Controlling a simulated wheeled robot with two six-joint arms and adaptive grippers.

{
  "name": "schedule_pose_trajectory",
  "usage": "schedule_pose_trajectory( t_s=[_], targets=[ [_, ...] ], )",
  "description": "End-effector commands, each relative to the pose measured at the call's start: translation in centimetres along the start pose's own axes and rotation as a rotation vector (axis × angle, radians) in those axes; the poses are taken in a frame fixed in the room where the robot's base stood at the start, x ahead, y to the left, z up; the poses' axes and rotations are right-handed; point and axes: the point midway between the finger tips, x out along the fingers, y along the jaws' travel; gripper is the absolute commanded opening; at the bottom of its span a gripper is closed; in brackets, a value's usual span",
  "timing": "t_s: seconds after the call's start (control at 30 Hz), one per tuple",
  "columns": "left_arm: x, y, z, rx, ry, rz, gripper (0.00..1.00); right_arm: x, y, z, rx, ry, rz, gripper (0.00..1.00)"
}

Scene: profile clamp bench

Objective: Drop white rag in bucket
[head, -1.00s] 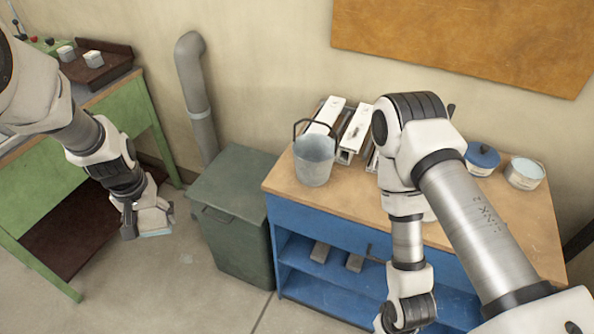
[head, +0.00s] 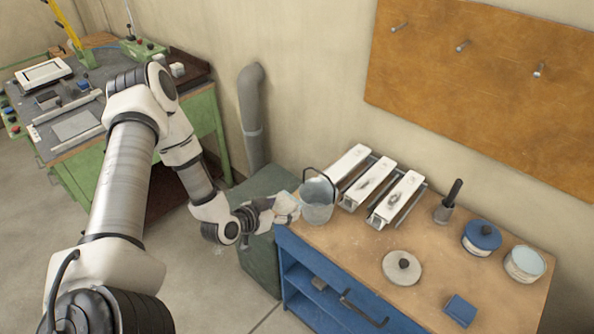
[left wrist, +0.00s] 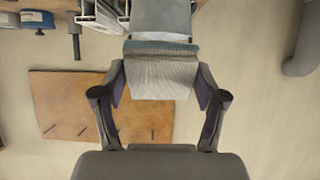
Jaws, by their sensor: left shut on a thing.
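The grey metal bucket (head: 317,204) stands upright at the left end of the wooden bench top, its dark handle raised. My left gripper (head: 278,209) is just left of the bucket, shut on the white rag (head: 289,203). In the left wrist view the rag (left wrist: 160,78) is pinched between the two fingers, with a greenish-grey edge band. The bucket (left wrist: 161,18) shows right beyond the rag there; whether they touch I cannot tell. The inside of the bucket is mostly hidden. My right gripper is out of view.
On the bench (head: 345,255) are white clamp profiles (head: 372,190), a brush (head: 447,202), a grey lid (head: 402,267), a blue pot (head: 481,238), a pale tin (head: 525,263) and a blue block (head: 460,310). A dark green bin (head: 262,262) stands below the gripper.

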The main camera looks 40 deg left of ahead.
Motion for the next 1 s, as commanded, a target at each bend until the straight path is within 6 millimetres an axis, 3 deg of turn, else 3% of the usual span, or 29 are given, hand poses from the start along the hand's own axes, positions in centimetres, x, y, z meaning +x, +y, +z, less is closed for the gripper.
schedule_pose_trajectory(
  t_s=[0.17, 1.0],
  targets=[
    [0.2, -0.3, -0.1, -0.002, 0.023, -0.009, 0.39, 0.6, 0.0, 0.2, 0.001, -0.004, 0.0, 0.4],
    [11.6, -0.5, -3.4, -0.001, 0.023, -0.01, 0.39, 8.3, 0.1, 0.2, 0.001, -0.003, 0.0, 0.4]
  ],
)
